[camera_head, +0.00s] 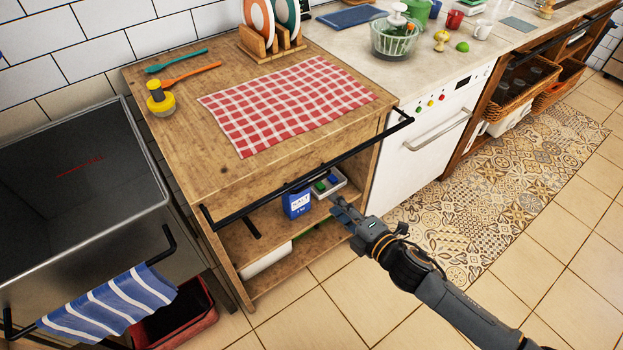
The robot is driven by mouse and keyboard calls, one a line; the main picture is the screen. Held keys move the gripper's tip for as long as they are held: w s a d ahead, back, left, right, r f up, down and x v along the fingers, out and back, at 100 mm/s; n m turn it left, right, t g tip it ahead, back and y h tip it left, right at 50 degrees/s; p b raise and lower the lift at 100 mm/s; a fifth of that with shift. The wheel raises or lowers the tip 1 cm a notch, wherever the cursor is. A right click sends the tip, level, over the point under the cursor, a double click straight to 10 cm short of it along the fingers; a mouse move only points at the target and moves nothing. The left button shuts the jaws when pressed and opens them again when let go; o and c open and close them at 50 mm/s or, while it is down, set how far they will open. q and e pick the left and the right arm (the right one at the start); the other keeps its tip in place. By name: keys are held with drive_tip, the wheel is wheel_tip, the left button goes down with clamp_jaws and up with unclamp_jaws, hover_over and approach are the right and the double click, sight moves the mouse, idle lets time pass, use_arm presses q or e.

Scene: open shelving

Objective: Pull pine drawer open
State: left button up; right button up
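The pine drawer appears to be the plain wooden front (285,160) under the top of the wooden unit; it looks flush, with no clear gap. A long black bar (300,183) runs across the unit's front. A short black piece (252,229) shows below its left part; I cannot tell if it is a drawer handle. My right gripper (340,206) is in front of the unit's open shelf, below the bar and apart from it. Its fingers are small and dark; I cannot tell whether they are open. My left gripper is not in view.
A blue salt box (297,203) and a grey tray (329,183) sit on the shelf near my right gripper. Floor (340,300) in front is clear.

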sight(311, 184)
drive_tip(key=b+x, duration=0.1)
drive_tip(key=x, duration=1)
drive_tip(key=shift+w+a+f, duration=0.1)
drive_tip(key=shift+w, duration=0.2)
drive_tip(key=shift+w+a, duration=0.1)
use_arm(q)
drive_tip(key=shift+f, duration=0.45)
use_arm(e)
clamp_jaws()
